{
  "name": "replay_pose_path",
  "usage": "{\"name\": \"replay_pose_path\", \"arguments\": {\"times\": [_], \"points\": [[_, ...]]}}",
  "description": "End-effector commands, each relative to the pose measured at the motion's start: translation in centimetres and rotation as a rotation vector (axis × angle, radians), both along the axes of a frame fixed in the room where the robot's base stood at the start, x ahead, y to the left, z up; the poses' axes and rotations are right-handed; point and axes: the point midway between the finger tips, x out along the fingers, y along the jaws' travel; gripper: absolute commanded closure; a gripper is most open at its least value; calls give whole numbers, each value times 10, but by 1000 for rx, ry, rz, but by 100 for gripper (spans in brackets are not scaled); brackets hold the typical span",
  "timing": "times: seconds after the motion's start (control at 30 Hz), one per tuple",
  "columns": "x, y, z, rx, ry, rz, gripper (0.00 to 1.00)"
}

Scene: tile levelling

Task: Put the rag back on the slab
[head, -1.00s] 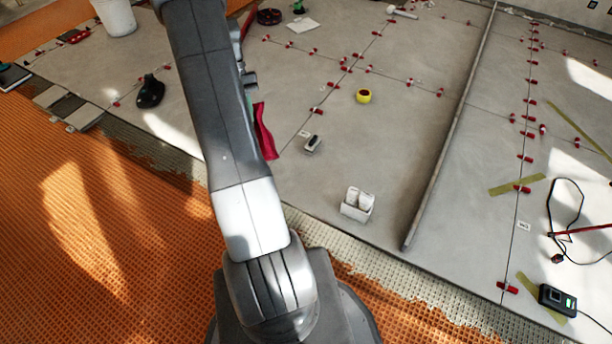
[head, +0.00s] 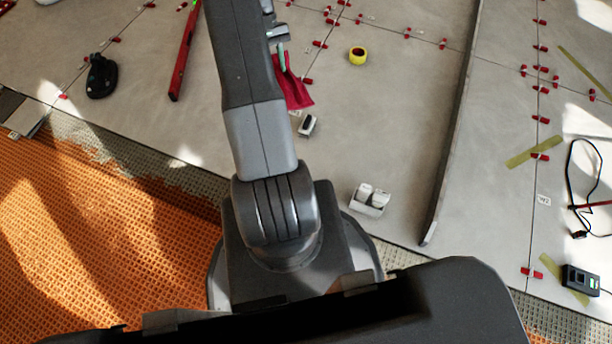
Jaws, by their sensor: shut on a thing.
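The crimson rag (head: 292,88) shows just right of my arm in the head view, bunched at its top and spreading lower down. My gripper (head: 282,58) is shut on the rag's upper end; my arm hides part of the gripper. The large grey slab (head: 385,125) lies below and behind the rag. I cannot tell whether the rag's lower edge touches the slab.
A small black-and-white device (head: 307,125) lies close below the rag. A white holder (head: 370,200), a yellow tape roll (head: 357,56) and a long metal bar (head: 452,130) are to the right. A red level (head: 184,52) and black tool (head: 101,76) are left. Red clips line the joints.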

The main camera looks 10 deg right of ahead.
Motion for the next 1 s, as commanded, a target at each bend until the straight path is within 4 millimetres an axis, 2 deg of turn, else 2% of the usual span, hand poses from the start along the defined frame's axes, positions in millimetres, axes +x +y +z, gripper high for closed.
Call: {"name": "replay_pose_path", "arguments": {"times": [0.03,0.3,0.5,0.63,0.7,0.8,0.9,1.0], "points": [[-4,-10,-32,1,6,31,100],[-25,-54,-152,7,8,269,100],[-50,-71,-243,13,12,480,100],[-71,-73,-301,18,14,618,100],[-82,-72,-324,18,14,678,100],[-94,-70,-347,17,10,737,100],[-104,-66,-364,20,10,779,100],[-108,-65,-372,15,9,802,100]]}}
